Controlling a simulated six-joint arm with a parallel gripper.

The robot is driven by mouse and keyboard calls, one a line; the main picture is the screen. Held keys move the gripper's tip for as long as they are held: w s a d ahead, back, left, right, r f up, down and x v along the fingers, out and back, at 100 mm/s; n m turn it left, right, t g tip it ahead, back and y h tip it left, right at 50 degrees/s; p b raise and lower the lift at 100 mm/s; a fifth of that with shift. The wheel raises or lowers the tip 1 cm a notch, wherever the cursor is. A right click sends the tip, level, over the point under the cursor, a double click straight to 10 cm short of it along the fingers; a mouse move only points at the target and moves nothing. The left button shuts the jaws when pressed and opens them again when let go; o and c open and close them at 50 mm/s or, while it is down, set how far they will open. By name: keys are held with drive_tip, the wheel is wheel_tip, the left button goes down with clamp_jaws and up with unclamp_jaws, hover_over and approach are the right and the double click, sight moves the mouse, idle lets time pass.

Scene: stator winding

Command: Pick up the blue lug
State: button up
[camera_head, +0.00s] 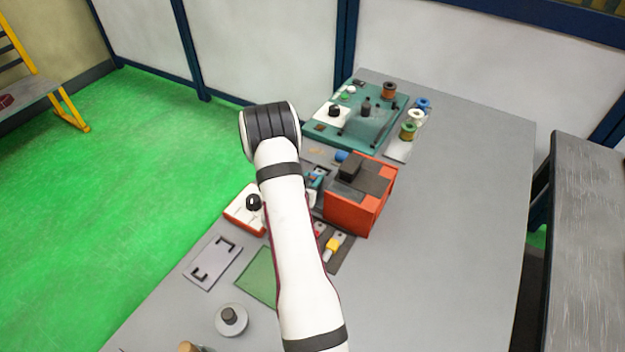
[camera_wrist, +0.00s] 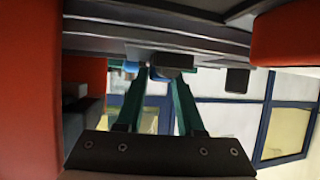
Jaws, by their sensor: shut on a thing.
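In the head view my white arm reaches across the bench, and my gripper (camera_head: 315,182) shows only in part beside the orange-red box. A small blue piece, the blue lug (camera_head: 317,173), shows at its fingertips. In the wrist view the two teal fingers of my gripper (camera_wrist: 158,78) converge on a small thing at the tips. Blue (camera_wrist: 131,68) shows there beside the left fingertip, and a dark grey block (camera_wrist: 172,62) covers part of the tips. The lug's exact seating between the fingers is hidden. A red lug (camera_head: 320,229) and a yellow lug (camera_head: 333,243) lie on a dark mat.
The orange-red box (camera_head: 355,208) with a dark top stands close to the right of my gripper; its wall fills the wrist view's left edge. A red-and-white box (camera_head: 244,212) is left of my arm. A teal board (camera_head: 365,118) with spools lies behind. The bench's right side is clear.

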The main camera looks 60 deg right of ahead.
clamp_jaws()
